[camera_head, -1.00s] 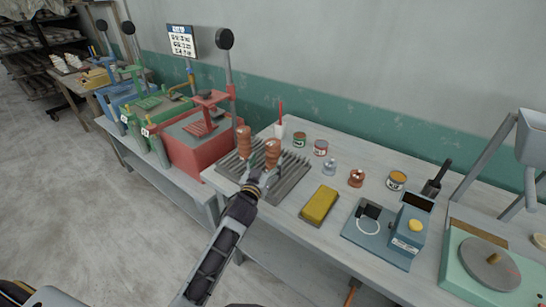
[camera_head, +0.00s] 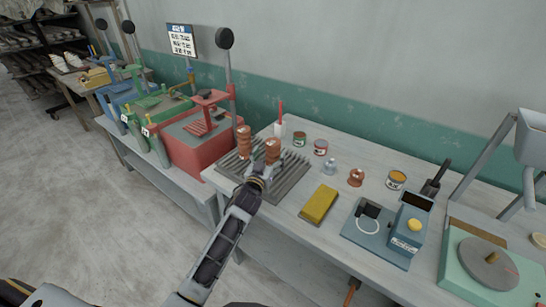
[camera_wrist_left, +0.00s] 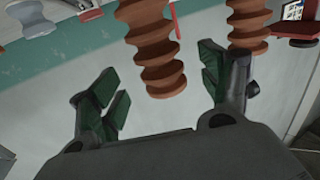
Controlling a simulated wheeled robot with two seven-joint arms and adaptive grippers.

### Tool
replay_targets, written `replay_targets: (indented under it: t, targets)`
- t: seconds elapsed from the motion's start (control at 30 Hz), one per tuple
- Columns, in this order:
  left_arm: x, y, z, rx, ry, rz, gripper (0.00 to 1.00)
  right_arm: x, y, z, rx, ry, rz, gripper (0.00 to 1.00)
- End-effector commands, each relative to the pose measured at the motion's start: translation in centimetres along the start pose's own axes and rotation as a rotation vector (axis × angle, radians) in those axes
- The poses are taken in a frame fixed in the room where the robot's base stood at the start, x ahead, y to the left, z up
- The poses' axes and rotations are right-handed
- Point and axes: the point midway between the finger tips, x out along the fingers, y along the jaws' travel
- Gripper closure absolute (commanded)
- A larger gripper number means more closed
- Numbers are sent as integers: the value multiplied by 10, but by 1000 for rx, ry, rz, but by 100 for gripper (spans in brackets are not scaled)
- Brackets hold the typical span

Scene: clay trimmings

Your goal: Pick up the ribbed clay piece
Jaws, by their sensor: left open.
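Two ribbed brown clay pieces stand upright on a grey slatted rack (camera_head: 291,181). The left ribbed clay piece (camera_head: 244,141) is slightly apart from the right ribbed clay piece (camera_head: 272,150). My left gripper (camera_head: 262,172) is in front of the right piece and hides its lower part. In the left wrist view, which looks upside down, the fingers of my left gripper (camera_wrist_left: 160,92) are spread wide and empty. One ribbed piece (camera_wrist_left: 153,45) shows beyond and between them, the other (camera_wrist_left: 248,25) beyond the right finger. I see no contact. My right gripper is not in view.
A red press (camera_head: 200,145) stands left of the rack. Small cans (camera_head: 320,148), a brown spool-like piece (camera_head: 356,178), a yellow block (camera_head: 319,204) and a blue device (camera_head: 407,228) are on the table to the right. A white cup with a red stick (camera_head: 280,128) stands behind.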

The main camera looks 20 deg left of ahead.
Motion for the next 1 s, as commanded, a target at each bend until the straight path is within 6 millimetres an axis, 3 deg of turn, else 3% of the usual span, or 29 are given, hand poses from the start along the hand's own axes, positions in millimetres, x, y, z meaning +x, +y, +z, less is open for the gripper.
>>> replay_targets:
  t: [0.6, 1.0]
  targets:
    - [44, 0, -1, -1, 0, 1, 22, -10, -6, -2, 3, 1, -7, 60]
    - [50, 0, 0, -1, 1, 1, 22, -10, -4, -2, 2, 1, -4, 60]
